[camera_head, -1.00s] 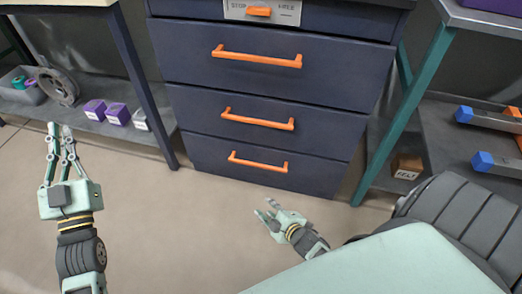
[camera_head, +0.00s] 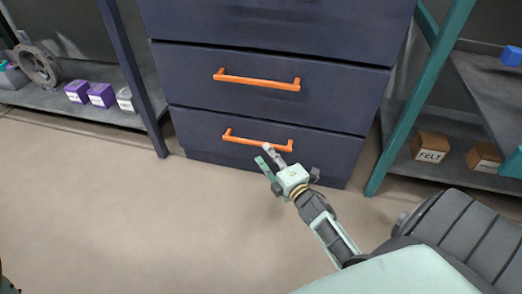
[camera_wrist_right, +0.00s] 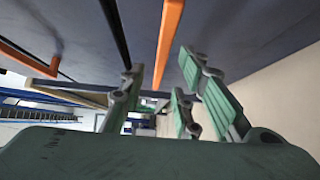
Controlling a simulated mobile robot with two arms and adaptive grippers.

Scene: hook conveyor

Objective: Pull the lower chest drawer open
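The lower chest drawer (camera_head: 325,155) is dark blue and sits flush with the chest front, shut. Its orange bar handle (camera_head: 240,139) runs across the front. My right gripper (camera_head: 264,154) is open, with its fingertips at the right half of this handle, just below and in front of it. In the right wrist view, an orange bar (camera_wrist_right: 170,42) lies in the gap between the spread fingers (camera_wrist_right: 160,85). I cannot tell whether any finger touches it.
Another drawer with an orange handle (camera_head: 256,80) is above. A teal shelf post (camera_head: 405,125) stands right of the chest, with a FELT box (camera_head: 430,148) behind it. A dark table leg (camera_head: 135,75) stands left. The floor (camera_head: 130,200) in front is clear.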

